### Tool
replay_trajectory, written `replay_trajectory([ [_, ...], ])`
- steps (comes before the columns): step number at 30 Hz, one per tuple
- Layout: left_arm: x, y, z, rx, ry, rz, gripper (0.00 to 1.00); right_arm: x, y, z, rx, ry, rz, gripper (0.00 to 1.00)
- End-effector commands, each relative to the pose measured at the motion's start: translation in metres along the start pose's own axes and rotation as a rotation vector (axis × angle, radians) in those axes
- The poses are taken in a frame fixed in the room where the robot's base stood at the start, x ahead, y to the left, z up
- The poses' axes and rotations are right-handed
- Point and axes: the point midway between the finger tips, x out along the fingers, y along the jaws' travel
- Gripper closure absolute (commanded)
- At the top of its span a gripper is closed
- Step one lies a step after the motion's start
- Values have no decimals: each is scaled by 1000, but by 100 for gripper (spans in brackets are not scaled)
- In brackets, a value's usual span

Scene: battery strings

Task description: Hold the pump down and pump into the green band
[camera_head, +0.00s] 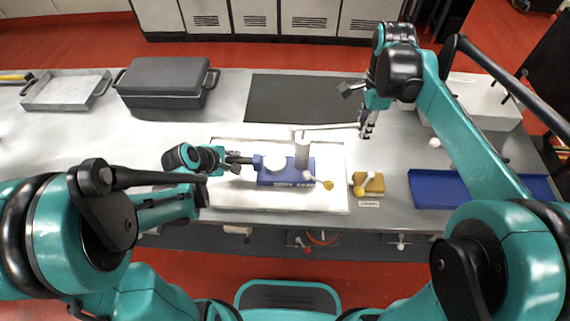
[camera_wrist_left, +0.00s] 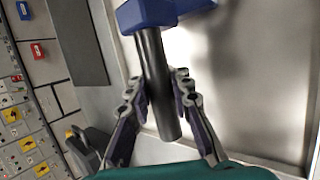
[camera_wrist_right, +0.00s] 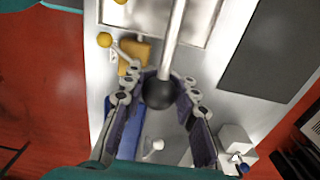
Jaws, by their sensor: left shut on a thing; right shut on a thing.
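The blue pump (camera_head: 290,177) sits on a pale tray (camera_head: 328,202) on the bench, with a grey upright cylinder (camera_head: 301,152) and a white round gauge (camera_head: 275,163). The gauge's needle and green band are too small to tell. My left gripper (camera_head: 240,162) is shut on the black bar (camera_wrist_left: 155,80) at the pump's left end. My right gripper (camera_head: 366,127) is shut on the black knob (camera_wrist_right: 158,92) at the end of the pale pump lever (camera_head: 330,127). The lever runs roughly level from the cylinder top to the right. A yellow-knobbed lever (camera_head: 322,182) shows on the pump's front.
A yellow block with a pale lever (camera_head: 374,186) stands right of the tray, beside a blue tray (camera_head: 440,190). A dark mat (camera_head: 300,97) lies behind the pump. A dark lidded box (camera_head: 165,82) and a metal tray (camera_head: 66,92) stand back left.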

Motion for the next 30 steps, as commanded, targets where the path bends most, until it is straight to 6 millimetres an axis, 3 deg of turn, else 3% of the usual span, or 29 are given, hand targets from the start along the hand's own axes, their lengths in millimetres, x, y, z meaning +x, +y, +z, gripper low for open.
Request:
replay_trajectory([
  [10, 0, 0, 0, 2, 0, 0, 100, -1, 0, 1, 0, -1, 0, 100],
  [27, 0, 0, 1, 0, -4, 1, 100, 38, 0, -1, -1, -1, 0, 100],
  [28, 0, 0, 1, 0, -4, 1, 100, 38, 0, -1, -1, -1, 0, 72],
  [30, 0, 0, 1, 0, -4, 0, 100, 38, 0, -1, -1, 0, 0, 53],
])
